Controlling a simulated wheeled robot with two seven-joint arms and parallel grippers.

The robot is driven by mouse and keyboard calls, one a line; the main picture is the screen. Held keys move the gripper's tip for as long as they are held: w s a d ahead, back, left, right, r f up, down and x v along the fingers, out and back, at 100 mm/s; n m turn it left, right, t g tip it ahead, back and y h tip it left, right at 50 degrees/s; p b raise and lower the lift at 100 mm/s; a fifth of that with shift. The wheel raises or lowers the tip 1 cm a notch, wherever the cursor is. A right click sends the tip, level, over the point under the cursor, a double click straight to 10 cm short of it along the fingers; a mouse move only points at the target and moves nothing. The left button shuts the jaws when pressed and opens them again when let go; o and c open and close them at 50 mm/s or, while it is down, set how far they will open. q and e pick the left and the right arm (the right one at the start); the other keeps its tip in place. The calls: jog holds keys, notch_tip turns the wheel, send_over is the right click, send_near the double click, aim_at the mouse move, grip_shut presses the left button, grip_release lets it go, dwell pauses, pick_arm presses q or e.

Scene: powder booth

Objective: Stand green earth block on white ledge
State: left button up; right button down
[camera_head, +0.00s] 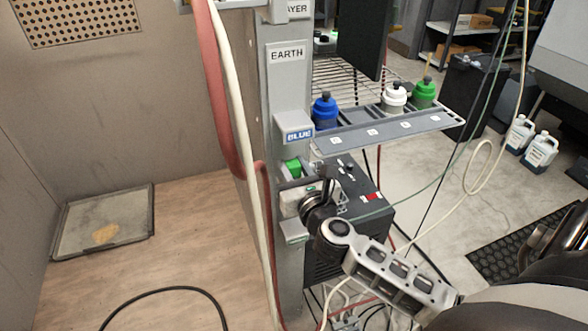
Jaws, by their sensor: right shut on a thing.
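The green earth block (291,168) shows as a small bright green shape against the grey post, just below the ledge labelled BLUE (298,134). My right gripper (318,187) reaches the post from the lower right and is shut on the block. Its dark wrist hides much of the contact. A pale ledge (289,203) lies just under and behind the gripper; its label is not readable, so I cannot tell whether it is the white ledge. I cannot tell whether the block touches a ledge. My left gripper is not in view.
An EARTH sign (287,53) is on the post. A grey shelf (388,132) at right carries blue, white and green bottles. A red hose (222,90) and a pale hose hang left of the post. A dark box (365,203) stands behind my arm. The booth floor is mostly clear.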

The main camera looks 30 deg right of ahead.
jog(key=c, duration=1.1)
grip_release()
jog(key=shift+f, duration=0.1)
